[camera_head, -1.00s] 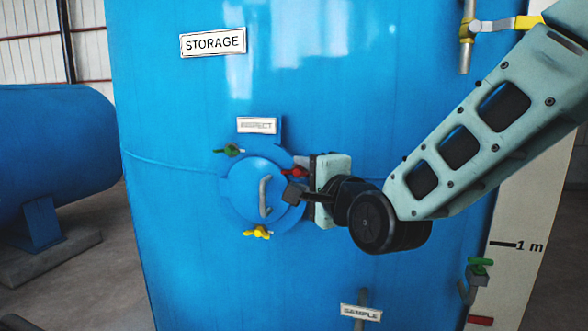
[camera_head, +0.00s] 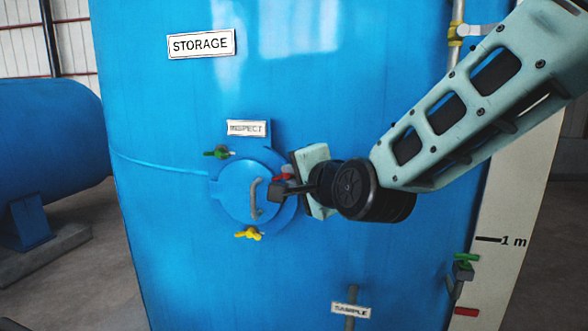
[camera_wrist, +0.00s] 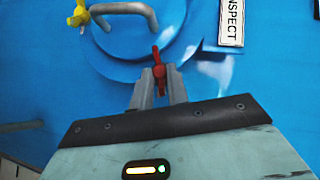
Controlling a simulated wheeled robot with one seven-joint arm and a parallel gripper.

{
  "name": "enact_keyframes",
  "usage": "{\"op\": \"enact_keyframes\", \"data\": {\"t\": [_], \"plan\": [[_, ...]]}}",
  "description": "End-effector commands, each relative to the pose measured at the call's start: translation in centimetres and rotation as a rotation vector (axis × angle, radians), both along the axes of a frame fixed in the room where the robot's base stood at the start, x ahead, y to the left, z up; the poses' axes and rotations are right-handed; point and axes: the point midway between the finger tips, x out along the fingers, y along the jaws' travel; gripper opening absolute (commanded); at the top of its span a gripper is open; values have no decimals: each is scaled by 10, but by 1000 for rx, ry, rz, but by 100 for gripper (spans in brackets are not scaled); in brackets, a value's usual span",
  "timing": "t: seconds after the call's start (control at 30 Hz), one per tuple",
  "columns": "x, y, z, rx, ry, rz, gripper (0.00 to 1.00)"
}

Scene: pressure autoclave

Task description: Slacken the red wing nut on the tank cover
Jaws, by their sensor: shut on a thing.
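The red wing nut (camera_wrist: 158,68) sits at the edge of the round blue tank cover (camera_wrist: 110,42), on its right side in the head view. In the head view the red wing nut (camera_head: 277,178) is mostly hidden by my gripper (camera_head: 290,188). In the wrist view my gripper (camera_wrist: 159,90) has its two grey fingers on either side of the red nut and is shut on it. The cover (camera_head: 236,190) is closed and has a grey curved handle (camera_head: 254,198). A green wing nut (camera_head: 217,153) is at its upper left and a yellow one (camera_head: 248,233) at its bottom.
An INSPECT plate (camera_head: 246,128) is just above the cover and a STORAGE plate (camera_head: 201,44) higher up. A green-handled valve (camera_head: 465,260) and a SAMPLE plate (camera_head: 351,310) are lower right. Another blue tank (camera_head: 45,140) lies at the left.

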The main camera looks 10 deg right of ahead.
Motion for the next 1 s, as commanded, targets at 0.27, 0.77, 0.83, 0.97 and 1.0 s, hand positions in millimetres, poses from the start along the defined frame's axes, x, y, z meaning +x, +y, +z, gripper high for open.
{"op": "enact_keyframes", "data": {"t": [0.27,0.77,0.83,0.97,1.0], "plan": [[0,1,3,-108,46,3,0],[0,1,2,-108,45,2,38],[0,1,2,-108,45,2,38],[1,1,3,-108,44,2,38],[1,1,3,-108,44,2,38]]}}
